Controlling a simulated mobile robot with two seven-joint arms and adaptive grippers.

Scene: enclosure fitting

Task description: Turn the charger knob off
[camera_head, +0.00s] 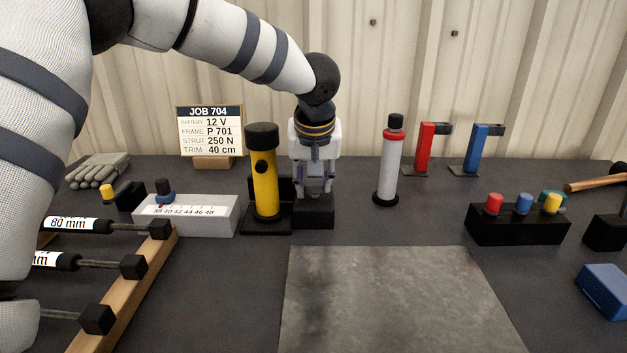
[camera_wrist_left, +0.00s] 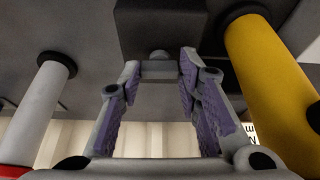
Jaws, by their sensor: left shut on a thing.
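The charger seems to be the black box (camera_head: 316,214) standing just right of the yellow cylinder, and it also shows at the top of the left wrist view (camera_wrist_left: 170,22). My left gripper (camera_head: 315,190) points down onto it from above. In the left wrist view its purple-padded fingers (camera_wrist_left: 158,75) are closed around a small grey knob (camera_wrist_left: 158,56) at the box. The knob is mostly hidden by the fingers, and its setting cannot be read. My right gripper is not in view.
A yellow cylinder (camera_head: 265,187) stands close left of my gripper, a grey red-collared cylinder (camera_head: 389,170) to the right. A scale block (camera_head: 205,222), strut rack (camera_head: 150,262) and job sign (camera_head: 210,130) are left. A button box (camera_head: 517,226) is right. The grey plate (camera_head: 395,300) in front is bare.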

